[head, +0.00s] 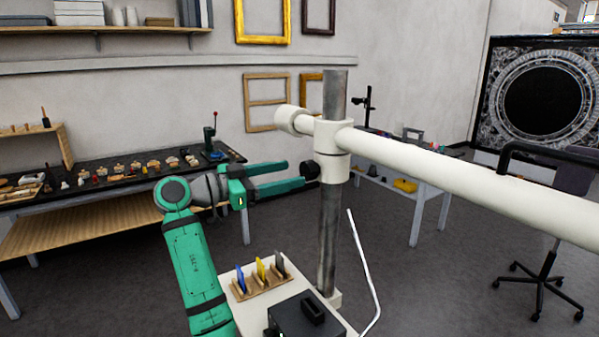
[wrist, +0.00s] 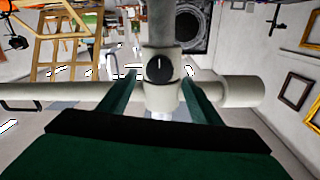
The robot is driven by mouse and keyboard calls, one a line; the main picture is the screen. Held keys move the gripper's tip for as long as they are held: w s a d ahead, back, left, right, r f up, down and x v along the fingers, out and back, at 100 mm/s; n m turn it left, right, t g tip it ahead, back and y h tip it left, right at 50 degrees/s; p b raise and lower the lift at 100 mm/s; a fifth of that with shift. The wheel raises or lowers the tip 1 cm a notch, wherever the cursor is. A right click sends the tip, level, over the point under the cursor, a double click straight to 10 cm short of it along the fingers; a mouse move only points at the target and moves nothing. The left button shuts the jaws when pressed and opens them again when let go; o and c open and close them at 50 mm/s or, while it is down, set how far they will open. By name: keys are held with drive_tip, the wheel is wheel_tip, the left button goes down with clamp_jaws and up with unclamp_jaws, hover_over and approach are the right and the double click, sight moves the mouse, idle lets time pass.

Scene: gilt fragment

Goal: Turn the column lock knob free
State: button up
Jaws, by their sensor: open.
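The column is an upright metal post (head: 329,240) carrying a cream collar (head: 332,137) and a long cream beam. The lock knob (head: 311,170) is black and round, on the collar's left side. In the wrist view the knob (wrist: 159,69) faces me, with a pale line across its face standing nearly upright. My green gripper (head: 296,174) is open and level, pointing at the knob from the left, its tips close to it. In the wrist view the fingers of my gripper (wrist: 159,84) lie left and right of the knob's line, with nothing between them held. Contact cannot be told.
The beam (head: 470,189) reaches across to the right edge. Below the gripper stand a small rack of coloured tags (head: 262,277) and a black box (head: 307,316). A workbench (head: 110,172) with tools is at left; a swivel chair (head: 545,260) is at right.

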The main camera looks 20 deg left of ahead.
sight(304, 171)
drive_tip(key=shift+x, duration=2.1)
drive_tip(key=c, duration=1)
